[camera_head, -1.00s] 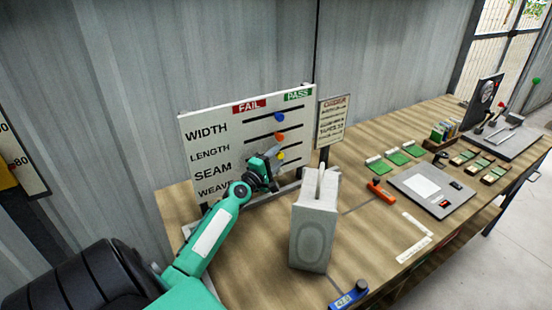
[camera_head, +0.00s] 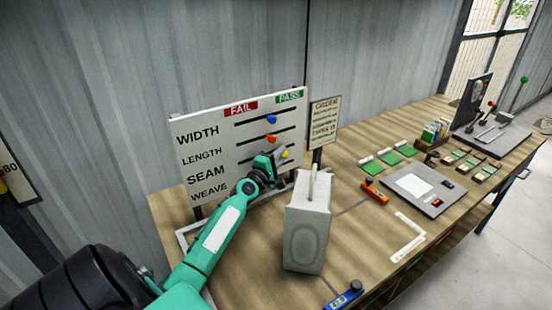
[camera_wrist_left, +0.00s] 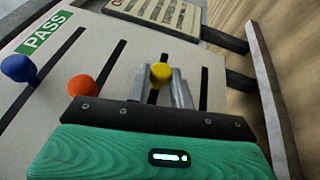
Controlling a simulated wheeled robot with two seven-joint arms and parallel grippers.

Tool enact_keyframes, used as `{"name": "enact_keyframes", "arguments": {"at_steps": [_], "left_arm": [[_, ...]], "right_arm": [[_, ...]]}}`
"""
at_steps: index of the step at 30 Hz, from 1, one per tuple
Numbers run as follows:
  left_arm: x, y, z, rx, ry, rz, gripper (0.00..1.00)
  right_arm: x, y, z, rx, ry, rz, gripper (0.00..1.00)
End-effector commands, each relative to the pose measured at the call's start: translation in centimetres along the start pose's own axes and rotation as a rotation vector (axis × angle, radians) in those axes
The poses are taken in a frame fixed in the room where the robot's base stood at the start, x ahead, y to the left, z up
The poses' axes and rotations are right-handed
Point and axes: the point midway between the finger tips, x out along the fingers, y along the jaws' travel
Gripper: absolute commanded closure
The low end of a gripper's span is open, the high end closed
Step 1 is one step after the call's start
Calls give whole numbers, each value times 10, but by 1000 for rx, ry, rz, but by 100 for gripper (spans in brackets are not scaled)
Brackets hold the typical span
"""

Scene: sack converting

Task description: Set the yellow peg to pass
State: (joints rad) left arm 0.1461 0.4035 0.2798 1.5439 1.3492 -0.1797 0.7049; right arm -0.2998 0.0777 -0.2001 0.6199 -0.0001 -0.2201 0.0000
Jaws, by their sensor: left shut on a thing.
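The white board (camera_head: 205,158) stands at the back of the bench, with rows WIDTH, LENGTH, SEAM and WEAVE, a red FAIL label (camera_head: 241,108) and a green PASS label (camera_head: 289,97). My left gripper (camera_head: 279,158) is at the SEAM row, shut on the yellow peg (camera_head: 285,154). The left wrist view shows the yellow peg (camera_wrist_left: 161,72) between the fingertips, near the PASS end of its slot. The blue peg (camera_head: 271,119) and orange peg (camera_head: 270,139) sit further from that end in the rows above. My right gripper is out of view.
A white paper sack (camera_head: 307,225) stands close in front of the board, right of my left arm. An order sign (camera_head: 324,122) stands beside the board.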

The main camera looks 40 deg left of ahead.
Motion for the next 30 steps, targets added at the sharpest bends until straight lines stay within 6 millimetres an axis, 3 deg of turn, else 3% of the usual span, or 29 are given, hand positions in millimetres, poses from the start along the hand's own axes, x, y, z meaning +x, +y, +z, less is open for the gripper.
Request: {"name": "enact_keyframes", "arguments": {"at_steps": [5,6,9,20,26,30], "left_arm": [[0,-1,0,-1,0,-2,100],[0,-1,0,-1,0,-2,72],[0,-1,0,0,0,-1,55],[-5,-1,0,0,-1,-1,55],[-30,-2,0,1,0,-3,55],[-58,-2,0,0,0,-2,55]], "right_arm": [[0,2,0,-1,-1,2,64],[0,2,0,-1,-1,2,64],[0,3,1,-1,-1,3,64],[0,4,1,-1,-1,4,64],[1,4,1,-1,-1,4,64],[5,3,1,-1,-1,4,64]]}}
